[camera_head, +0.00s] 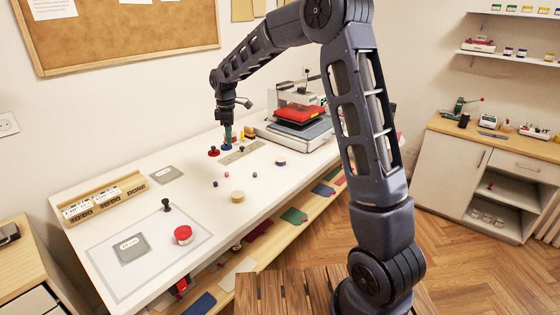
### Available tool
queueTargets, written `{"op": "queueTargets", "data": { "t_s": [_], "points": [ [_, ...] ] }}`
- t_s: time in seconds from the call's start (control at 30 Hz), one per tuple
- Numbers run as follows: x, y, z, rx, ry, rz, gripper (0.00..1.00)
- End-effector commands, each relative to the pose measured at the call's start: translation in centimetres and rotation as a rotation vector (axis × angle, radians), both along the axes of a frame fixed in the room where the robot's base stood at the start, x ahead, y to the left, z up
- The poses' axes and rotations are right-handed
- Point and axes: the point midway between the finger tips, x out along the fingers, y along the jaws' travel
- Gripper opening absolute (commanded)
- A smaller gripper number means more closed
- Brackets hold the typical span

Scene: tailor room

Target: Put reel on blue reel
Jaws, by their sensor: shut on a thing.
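My gripper (228,124) points straight down over the far part of the white table, left of the press machine. It is shut on a small teal-green piece (228,133), which looks like a reel, though its shape is hard to tell at this size. The blue reel (226,147) is directly below the held piece. The two look very close; I cannot tell whether they touch. A red reel-like piece (213,152) stands just left of the blue reel.
The table's middle is mostly clear.

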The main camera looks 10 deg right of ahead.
Motion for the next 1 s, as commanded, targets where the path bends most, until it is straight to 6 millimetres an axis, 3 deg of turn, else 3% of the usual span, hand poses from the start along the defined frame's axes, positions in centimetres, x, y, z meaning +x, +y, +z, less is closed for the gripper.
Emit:
{"op": "queueTargets", "data": {
  "t_s": [0.1, 0.3, 0.6, 0.83, 1.0],
  "points": [
    [3.7, -3.6, 0.3, 0.001, 0.000, -0.015, 0.26],
    [9.0, -9.8, 0.8, 0.001, 0.000, -0.028, 0.26],
    [14.5, -18.5, 1.5, 0.001, 0.000, -0.041, 0.26],
    [15.8, -21.1, 1.4, 0.000, 0.001, -0.044, 0.26],
    [15.8, -21.3, -1.2, -0.001, 0.004, -0.043, 0.26]
  ]
}}
